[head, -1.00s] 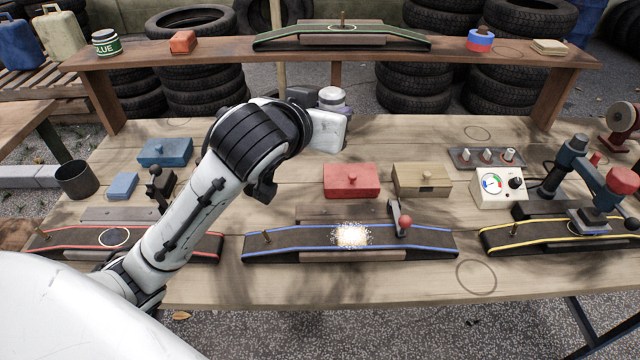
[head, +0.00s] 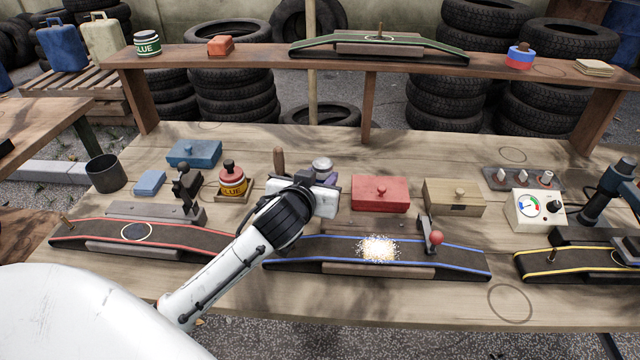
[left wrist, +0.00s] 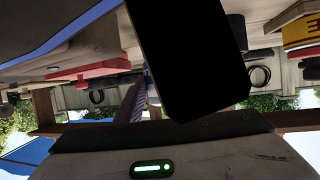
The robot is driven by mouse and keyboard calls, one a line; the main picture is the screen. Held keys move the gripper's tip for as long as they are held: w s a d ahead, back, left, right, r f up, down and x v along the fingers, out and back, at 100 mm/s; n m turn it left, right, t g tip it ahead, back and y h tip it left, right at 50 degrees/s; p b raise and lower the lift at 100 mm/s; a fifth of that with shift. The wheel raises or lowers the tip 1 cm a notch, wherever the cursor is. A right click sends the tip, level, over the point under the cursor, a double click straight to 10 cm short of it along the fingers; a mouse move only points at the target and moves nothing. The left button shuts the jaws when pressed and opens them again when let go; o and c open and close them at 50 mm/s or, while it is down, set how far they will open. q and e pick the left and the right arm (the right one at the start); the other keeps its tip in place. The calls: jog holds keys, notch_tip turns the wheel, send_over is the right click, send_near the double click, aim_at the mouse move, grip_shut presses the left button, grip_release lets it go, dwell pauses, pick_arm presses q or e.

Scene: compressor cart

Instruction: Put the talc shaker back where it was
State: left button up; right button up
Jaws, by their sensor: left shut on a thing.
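The talc shaker (head: 321,166) shows as a round silver-grey top behind my left gripper in the head view; its lower part is hidden by the gripper. My left gripper (head: 325,187) is shut on it, over the back middle of the table between the yellow can and the red box. I cannot tell whether the shaker touches the tabletop. In the left wrist view a large dark shape covers the middle and the shaker is not clearly made out. White powder (head: 378,248) lies on the blue-edged ramp (head: 450,262). My right gripper is not in view.
Near the gripper are a yellow glue can (head: 232,182), an upright wooden handle (head: 279,160), a red box (head: 380,194) and a tan box (head: 454,198). Drawn circles mark bare table at the front right (head: 510,303) and back right (head: 513,154). A raised shelf (head: 270,56) runs behind.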

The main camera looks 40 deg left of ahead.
pick_arm(q)
jog(key=shift+f, duration=0.45)
jog(key=shift+f, duration=0.1)
jog(key=o, duration=1.1)
jog(key=shift+f, duration=0.1)
jog(key=shift+s+d+r, duration=0.15)
jog(key=shift+s+r, duration=0.1)
jog(key=v, duration=1.1)
jog(key=shift+s+p, duration=0.2)
jog(key=shift+p, duration=0.15)
jog(key=shift+d+r, duration=0.1)
jog(key=shift+r, duration=0.05)
